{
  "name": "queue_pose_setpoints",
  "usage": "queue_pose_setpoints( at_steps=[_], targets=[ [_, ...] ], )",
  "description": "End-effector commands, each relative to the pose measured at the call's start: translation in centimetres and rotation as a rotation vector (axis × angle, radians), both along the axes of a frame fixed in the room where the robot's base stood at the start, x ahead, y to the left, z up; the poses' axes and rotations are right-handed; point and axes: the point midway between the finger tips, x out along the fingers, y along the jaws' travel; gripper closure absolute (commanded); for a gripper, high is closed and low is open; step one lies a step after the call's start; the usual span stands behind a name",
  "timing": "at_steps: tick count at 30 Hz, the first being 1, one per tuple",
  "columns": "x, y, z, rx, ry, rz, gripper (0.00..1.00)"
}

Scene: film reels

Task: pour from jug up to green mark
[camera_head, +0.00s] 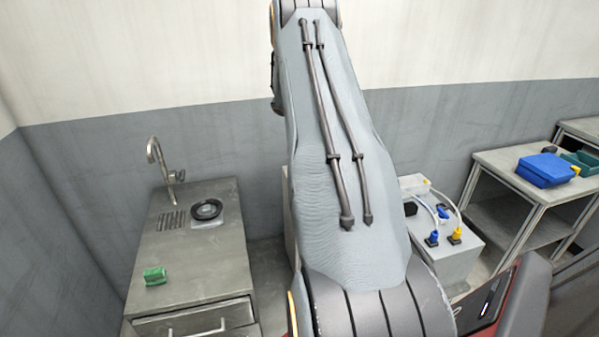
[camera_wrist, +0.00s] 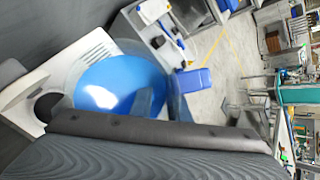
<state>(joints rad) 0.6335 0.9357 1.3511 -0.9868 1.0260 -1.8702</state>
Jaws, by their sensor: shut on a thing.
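A large glossy blue rounded thing (camera_wrist: 115,85), which looks like the jug, fills the left middle of the wrist view. It has a darker, see-through-looking part at its right side. My gripper (camera_wrist: 160,128) shows as a dark bar along the lower part of that view, right against the blue thing, and is shut on it. The fingertips and contact are not clear. In the head view my grey arm covers the middle and hides the gripper and the jug. I cannot make out a green mark or the vessel bearing it in either view.
A grey counter (camera_head: 175,240) with a tap (camera_head: 165,165), a dark round basin (camera_head: 206,209) and a green block (camera_head: 155,276) stands at left. A white box with plugs (camera_head: 440,235) and shelving with a blue box (camera_head: 546,170) stand at right. A pale slotted top (camera_wrist: 50,85) lies beyond the jug.

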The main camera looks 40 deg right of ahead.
Motion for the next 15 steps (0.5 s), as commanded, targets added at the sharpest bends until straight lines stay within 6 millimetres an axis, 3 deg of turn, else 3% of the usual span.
queue_pose_setpoints(
  at_steps=[15],
  targets=[
    [0.14, -0.02, 0.18, -0.046, 0.075, 0.002, 1.00]
  ],
)
